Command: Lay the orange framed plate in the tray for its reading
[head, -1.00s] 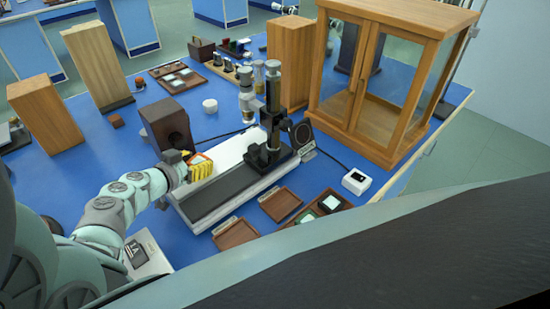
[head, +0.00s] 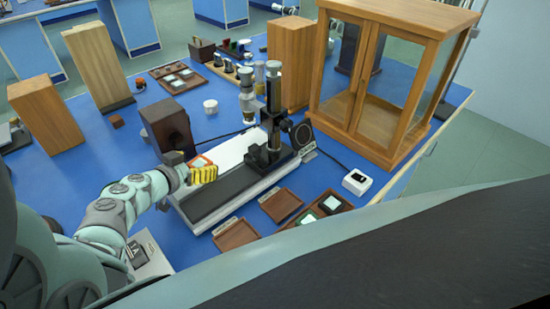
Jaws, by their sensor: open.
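The orange framed plate (head: 201,161) shows as a pale square with an orange edge, just behind my gripper at the left end of the white-based instrument. It seems to lie on or just above the white base; its lower part is hidden by the fingers. My gripper (head: 204,175) has yellow fingers, is open, and is right in front of the plate; I cannot tell whether they touch. Two empty brown trays, a left one (head: 235,235) and a right one (head: 281,205), lie in front of the instrument. A third brown tray (head: 337,196) holds a green framed plate (head: 307,218) and a pale plate (head: 331,203).
The instrument's black rail (head: 215,198) and upright column (head: 273,110) stand right of my gripper. A dark brown block (head: 168,128) stands close behind it. A glazed wooden cabinet (head: 385,80) fills the back right. A small white box (head: 356,182) sits right of the trays.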

